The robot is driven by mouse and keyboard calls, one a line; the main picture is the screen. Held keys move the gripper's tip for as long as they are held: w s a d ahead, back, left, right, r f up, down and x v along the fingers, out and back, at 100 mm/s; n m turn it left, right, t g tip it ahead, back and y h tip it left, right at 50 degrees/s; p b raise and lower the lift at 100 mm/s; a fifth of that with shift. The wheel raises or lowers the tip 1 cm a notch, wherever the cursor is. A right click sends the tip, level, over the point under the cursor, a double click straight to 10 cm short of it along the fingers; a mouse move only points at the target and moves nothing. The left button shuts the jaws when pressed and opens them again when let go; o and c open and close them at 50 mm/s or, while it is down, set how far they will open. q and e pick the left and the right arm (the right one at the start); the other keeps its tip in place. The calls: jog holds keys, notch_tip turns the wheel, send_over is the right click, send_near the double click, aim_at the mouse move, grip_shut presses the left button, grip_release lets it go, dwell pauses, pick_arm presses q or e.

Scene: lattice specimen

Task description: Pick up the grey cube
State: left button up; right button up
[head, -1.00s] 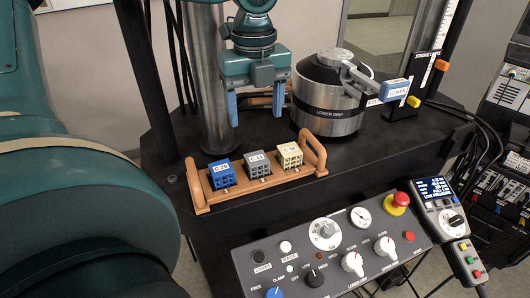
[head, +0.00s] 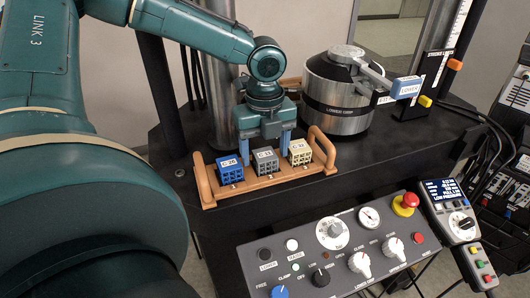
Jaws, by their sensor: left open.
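The grey cube (head: 265,160) sits between the blue cube (head: 229,168) and the cream cube (head: 299,152) in a row on the orange-brown tray (head: 207,190). Each cube is a lattice block with a white label on top. My left gripper (head: 265,155) points down just above and behind the grey cube in the head view. Its two blue fingers are open, one at each side of the grey cube. Their tips are partly hidden behind the cubes, and I cannot tell whether they touch any cube. My right gripper is not in view.
A metal cylinder marked "LOWER GRIP" (head: 337,100) with a blue-ended lever (head: 407,87) stands behind the tray at right. A control panel (head: 330,235) with knobs and a red button (head: 405,203) is in front. A metal column (head: 222,85) rises behind the gripper.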

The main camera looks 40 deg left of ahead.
pick_arm(q)
jog(key=shift+c, duration=0.6)
jog(key=c, duration=0.9)
jog(key=shift+r, duration=0.15)
jog(key=shift+c, duration=0.2)
